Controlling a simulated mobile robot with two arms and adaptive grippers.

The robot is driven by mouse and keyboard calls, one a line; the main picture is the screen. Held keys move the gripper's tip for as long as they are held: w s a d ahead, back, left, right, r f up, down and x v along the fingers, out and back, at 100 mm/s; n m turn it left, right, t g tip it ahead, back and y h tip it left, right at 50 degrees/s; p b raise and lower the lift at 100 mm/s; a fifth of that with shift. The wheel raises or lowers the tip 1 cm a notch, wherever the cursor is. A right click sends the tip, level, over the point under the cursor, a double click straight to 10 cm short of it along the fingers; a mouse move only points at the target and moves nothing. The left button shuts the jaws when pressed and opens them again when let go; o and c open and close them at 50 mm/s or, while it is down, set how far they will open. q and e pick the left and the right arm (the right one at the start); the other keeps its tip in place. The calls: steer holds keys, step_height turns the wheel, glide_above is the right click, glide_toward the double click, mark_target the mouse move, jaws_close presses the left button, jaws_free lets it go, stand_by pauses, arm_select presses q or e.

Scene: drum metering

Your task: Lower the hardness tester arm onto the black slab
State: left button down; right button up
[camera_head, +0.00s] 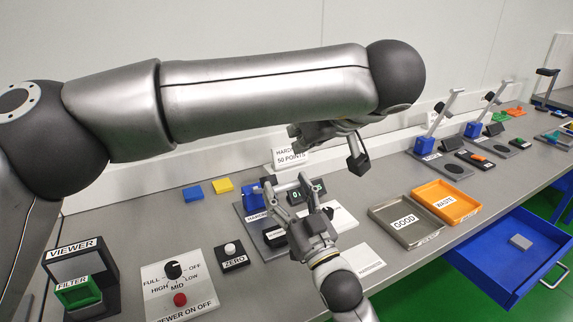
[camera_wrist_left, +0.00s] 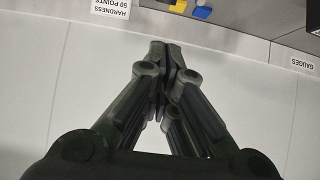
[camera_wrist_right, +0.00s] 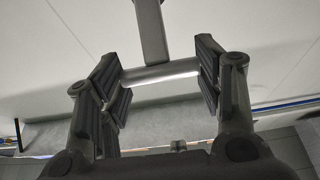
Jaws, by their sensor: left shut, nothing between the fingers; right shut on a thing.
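The hardness tester has a blue block (camera_head: 252,202) on a grey base, below my left arm in the head view. Its arm shows in the right wrist view as a grey post (camera_wrist_right: 151,32) ending in a silver crossbar (camera_wrist_right: 160,74). My right gripper (camera_head: 288,186) is shut on this crossbar, with a finger at each end. A small dark block with a white label (camera_head: 276,237), probably the black slab, lies below and left of the right gripper, partly hidden. My left gripper (camera_head: 358,162) is shut and empty, higher up and to the right, apart from the tester.
A sign (camera_head: 290,155) stands behind the tester. Blue (camera_head: 193,193) and yellow (camera_head: 222,185) blocks lie left. The GOOD tray (camera_head: 385,212) and WASTE tray (camera_head: 470,205) stand right. A blue drawer (camera_head: 480,265) is open. The viewer (camera_head: 82,262) and zero button (camera_head: 232,255) stand at front left.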

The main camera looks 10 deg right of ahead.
arm_select(q)
glide_above(285, 185)
steer(key=w, duration=0.2)
steer(key=f, duration=0.6)
steer(key=shift+s+a+f, duration=0.1)
steer(key=shift+a+f, duration=0.15)
steer(key=shift+a, duration=0.15)
steer(key=shift+s+d+f, duration=0.15)
steer(key=shift+s+f, duration=0.15)
steer(key=shift+f, duration=0.3)
steer(key=shift+s+d+f, duration=0.1)
steer(key=shift+s+f, duration=0.2)
steer(key=shift+f, duration=0.25)
steer(key=shift+s+d+f, duration=0.1)
steer(key=shift+s+f, duration=0.15)
steer(key=shift+f, duration=0.3)
arm_select(e)
steer(key=shift+f, duration=0.15)
arm_select(q)
steer(key=shift+s+d+f, duration=0.2)
steer(key=shift+s+f, duration=0.4)
steer(key=shift+f, duration=0.05)
arm_select(e)
steer(key=o, duration=1.5)
steer(key=shift+c, duration=0.2)
arm_select(q)
steer(key=shift+w+a, duration=0.1)
